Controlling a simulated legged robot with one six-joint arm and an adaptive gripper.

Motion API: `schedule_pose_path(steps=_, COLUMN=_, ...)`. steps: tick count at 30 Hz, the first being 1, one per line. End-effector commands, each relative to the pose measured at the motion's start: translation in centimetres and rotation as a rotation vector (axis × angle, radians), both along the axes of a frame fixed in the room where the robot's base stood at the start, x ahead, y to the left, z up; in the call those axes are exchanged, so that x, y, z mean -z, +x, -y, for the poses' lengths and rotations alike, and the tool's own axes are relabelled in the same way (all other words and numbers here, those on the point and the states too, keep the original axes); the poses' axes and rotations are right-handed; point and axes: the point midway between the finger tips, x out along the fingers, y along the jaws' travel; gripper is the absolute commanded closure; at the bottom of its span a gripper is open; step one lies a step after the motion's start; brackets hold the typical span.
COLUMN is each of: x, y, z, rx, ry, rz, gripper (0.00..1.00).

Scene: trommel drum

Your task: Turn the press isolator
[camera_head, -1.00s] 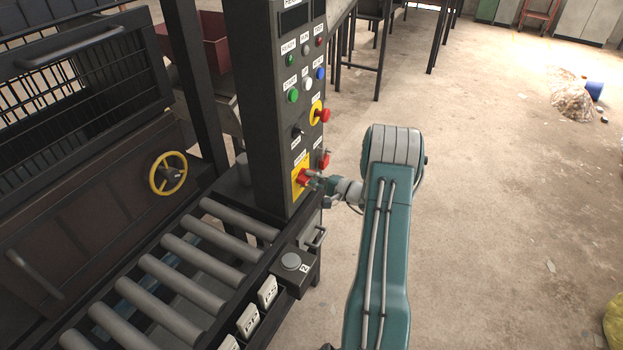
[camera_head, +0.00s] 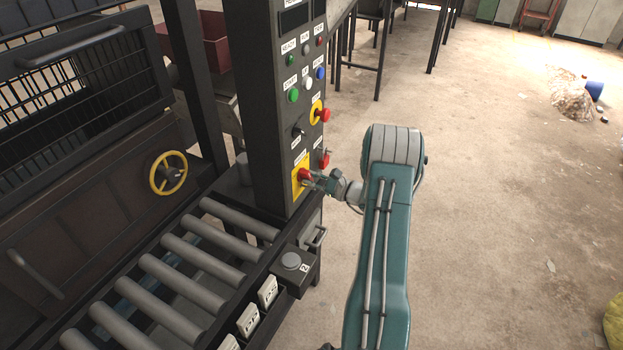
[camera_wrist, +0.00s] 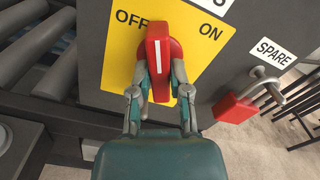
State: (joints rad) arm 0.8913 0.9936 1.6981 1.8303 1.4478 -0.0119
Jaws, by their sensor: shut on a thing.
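The press isolator is a red handle (camera_wrist: 160,38) with a white line on a yellow plate (camera_wrist: 108,72) marked OFF at left and ON at right. In the wrist view the handle stands about upright, its white line pointing up between the two words. My gripper (camera_wrist: 162,82) has one finger on each side of the handle and is shut on it. In the head view the red handle (camera_head: 304,175) shows low on the dark control column, with my gripper (camera_head: 314,181) at it. The fingertips are too small there to make out.
A red padlock (camera_wrist: 236,106) hangs right of the plate, below a SPARE label. Above on the column are a red stop button (camera_head: 323,115) and several coloured buttons. A roller conveyor (camera_head: 205,255) runs at left. The floor at right is mostly clear.

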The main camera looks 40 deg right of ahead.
Motion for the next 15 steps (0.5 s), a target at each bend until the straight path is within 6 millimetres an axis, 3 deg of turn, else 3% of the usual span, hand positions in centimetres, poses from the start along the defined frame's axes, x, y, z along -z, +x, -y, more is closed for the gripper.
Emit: schedule_pose_path(steps=15, x=0.38, y=-0.12, z=-0.08, rx=0.002, ry=0.348, rz=-0.151, gripper=1.0)
